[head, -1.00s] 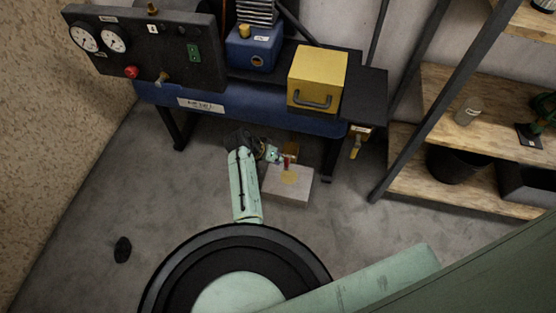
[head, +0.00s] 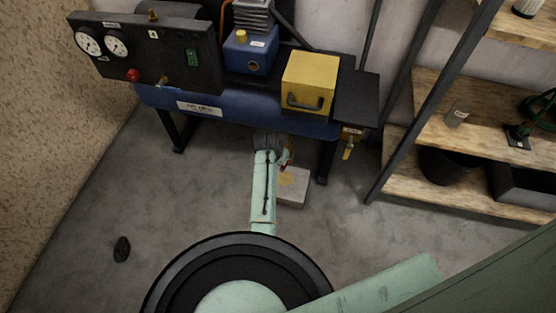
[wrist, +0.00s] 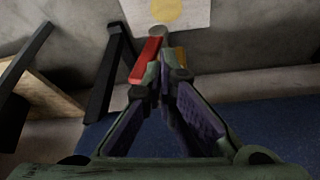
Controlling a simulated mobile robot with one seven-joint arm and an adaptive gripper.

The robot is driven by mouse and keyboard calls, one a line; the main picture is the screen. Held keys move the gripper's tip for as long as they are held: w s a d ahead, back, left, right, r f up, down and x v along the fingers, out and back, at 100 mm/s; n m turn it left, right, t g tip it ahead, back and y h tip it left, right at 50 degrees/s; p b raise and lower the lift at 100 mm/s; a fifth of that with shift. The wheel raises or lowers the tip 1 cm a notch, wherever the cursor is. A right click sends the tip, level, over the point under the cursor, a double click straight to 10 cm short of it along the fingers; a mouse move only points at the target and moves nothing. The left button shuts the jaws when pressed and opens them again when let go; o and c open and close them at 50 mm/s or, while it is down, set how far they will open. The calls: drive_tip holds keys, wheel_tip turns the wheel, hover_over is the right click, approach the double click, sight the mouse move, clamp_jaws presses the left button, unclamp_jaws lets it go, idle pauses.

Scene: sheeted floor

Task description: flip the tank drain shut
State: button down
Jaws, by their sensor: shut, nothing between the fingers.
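The tank drain has a red lever (wrist: 147,60) and a brass body (wrist: 181,56), seen at the top middle of the wrist view. In the head view the red lever (head: 286,157) shows as a small patch under the blue tank (head: 240,117), just right of my arm's end. My gripper (wrist: 165,80) is shut and empty. Its fingertips are right beside the red lever, on its right in the wrist view; I cannot tell whether they touch it. In the head view my arm hides most of the gripper and part of the drain.
A pale block with a yellow spot (head: 292,187) lies on the floor below the drain. Black tank legs (head: 327,162) stand nearby. Another brass valve (head: 348,150) hangs at the tank's right end. A wooden shelf (head: 425,174) stands right. The floor at left is clear except for a dark object (head: 122,249).

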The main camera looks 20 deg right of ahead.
drive_tip(key=s+d+f+m+t+y+b, duration=0.2)
drive_tip(key=s+d+f+t+y+b, duration=0.2)
drive_tip(key=d+t+y+b, duration=0.2)
drive_tip(key=y+b, duration=0.2)
drive_tip(key=y, duration=0.1)
drive_tip(key=shift+s+f+m+t, duration=0.2)
drive_tip(key=shift+m+t, duration=0.1)
drive_tip(key=shift+t, duration=0.1)
idle(0.4)
drive_tip(key=shift+d+f+b, duration=0.2)
drive_tip(key=shift+b, duration=0.15)
drive_tip(key=shift+r, duration=0.1)
idle(0.4)
